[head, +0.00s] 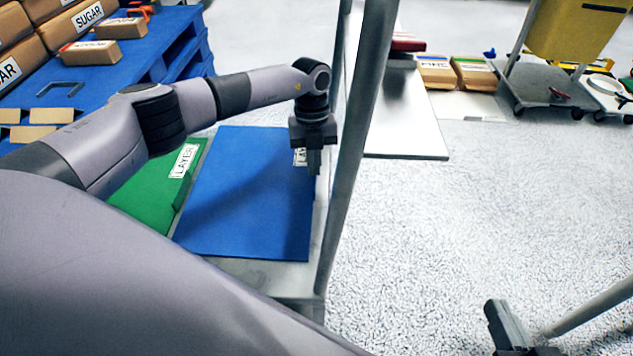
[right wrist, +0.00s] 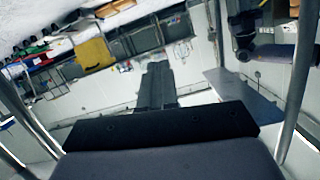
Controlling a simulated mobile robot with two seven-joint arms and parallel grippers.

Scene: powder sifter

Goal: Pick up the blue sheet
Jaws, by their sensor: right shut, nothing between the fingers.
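The blue sheet (head: 245,200) lies flat on a metal cart (head: 275,272) in the head view, partly over a green sheet (head: 150,195) marked "LAYER". A white label on the blue sheet's right edge is partly hidden by my left gripper (head: 314,170). That gripper points down at this edge, its fingers seen close together; I cannot tell whether they touch the sheet or hold it. My right gripper (head: 507,328) is at the lower right of the head view, away from the sheet, over the floor. In the right wrist view (right wrist: 158,85) its fingers are together and empty.
A metal post (head: 352,150) stands just right of my left gripper. A blue pallet (head: 150,50) with brown sugar packages (head: 90,52) is at the upper left. A yellow bin (head: 568,30) on a wheeled base stands at the upper right.

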